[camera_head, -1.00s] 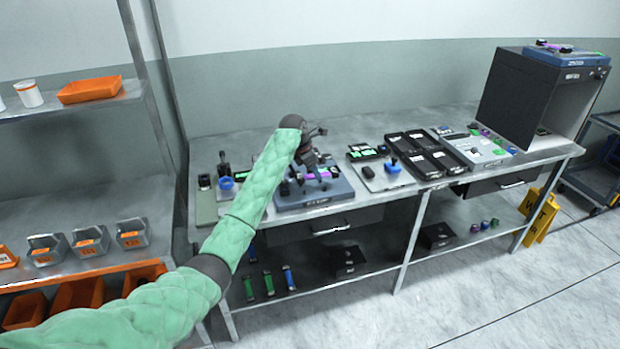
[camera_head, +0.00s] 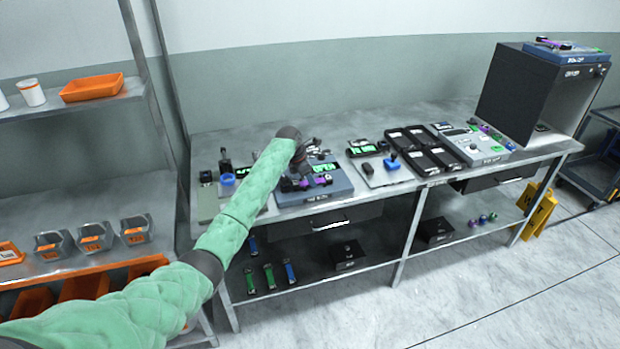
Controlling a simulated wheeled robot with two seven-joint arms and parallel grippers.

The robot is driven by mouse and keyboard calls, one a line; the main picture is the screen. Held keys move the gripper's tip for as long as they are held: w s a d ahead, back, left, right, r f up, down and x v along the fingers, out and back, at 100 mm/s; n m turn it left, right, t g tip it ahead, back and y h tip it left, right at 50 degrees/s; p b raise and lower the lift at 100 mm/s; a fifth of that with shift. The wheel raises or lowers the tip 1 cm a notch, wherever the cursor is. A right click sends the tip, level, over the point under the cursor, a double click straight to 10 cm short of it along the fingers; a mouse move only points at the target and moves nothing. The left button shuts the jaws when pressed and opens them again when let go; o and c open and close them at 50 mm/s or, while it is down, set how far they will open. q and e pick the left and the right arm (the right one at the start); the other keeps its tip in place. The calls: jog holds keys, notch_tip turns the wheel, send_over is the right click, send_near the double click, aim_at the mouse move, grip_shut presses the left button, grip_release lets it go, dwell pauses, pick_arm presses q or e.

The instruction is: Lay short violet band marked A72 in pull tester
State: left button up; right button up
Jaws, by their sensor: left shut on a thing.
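The blue tester (camera_head: 338,187) sits on the left part of the long grey bench, with a lit green display on top. A small violet band (camera_head: 303,183) with dark ends shows at the tester's top, low by my left gripper. My left gripper (camera_head: 300,168) is over the tester, pointing down, and is shut on the violet band. The gripper and arm hide part of the tester's top, so I cannot tell whether the band touches it. The mark on the band is too small to read. My right gripper is out of view.
Right of the tester are a grey plate with a blue spool (camera_head: 391,163), black trays (camera_head: 425,150) and a grey device (camera_head: 474,147). A black cabinet (camera_head: 515,95) stands at the right end. An orange-bin rack (camera_head: 85,205) is at left.

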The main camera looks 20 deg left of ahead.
pick_arm(q)
jog(key=o, duration=1)
